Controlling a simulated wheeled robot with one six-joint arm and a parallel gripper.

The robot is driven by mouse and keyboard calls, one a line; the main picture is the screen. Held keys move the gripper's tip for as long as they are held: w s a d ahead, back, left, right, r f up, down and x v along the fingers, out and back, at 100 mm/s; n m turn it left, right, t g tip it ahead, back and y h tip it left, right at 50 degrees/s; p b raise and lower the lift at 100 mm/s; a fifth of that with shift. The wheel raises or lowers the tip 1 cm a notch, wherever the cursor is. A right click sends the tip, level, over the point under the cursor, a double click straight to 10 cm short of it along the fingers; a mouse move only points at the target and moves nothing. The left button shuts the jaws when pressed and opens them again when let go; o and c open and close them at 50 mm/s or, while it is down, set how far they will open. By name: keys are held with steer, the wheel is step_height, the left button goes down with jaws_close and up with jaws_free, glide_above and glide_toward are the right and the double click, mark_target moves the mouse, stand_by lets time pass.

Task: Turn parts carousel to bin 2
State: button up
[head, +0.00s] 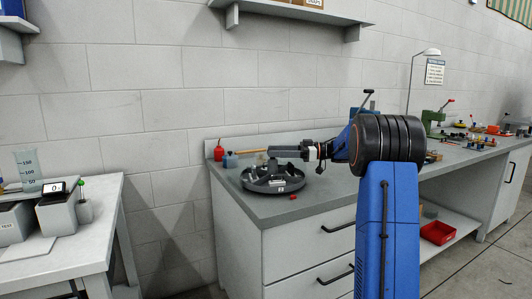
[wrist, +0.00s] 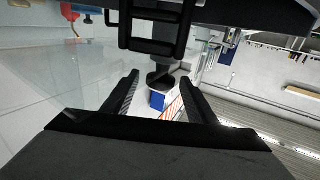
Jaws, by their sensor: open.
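The parts carousel (head: 262,186) is a round black tray with compartments, lying on the left end of the grey workbench. A small white label shows on its front rim; its number is too small to read surely. My gripper (head: 272,152) is above the carousel's back part in the head view, pointing left. In the wrist view my gripper (wrist: 159,78) has its two dark fingers spread with nothing held between them. A black barred part (wrist: 155,28) crosses the top of the wrist view; I cannot tell surely whether it belongs to the carousel. Contact cannot be told.
A red bin (head: 438,232) sits on the lower shelf. A wall shelf (head: 300,12) hangs above.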

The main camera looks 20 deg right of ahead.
steer(key=v, duration=1.2)
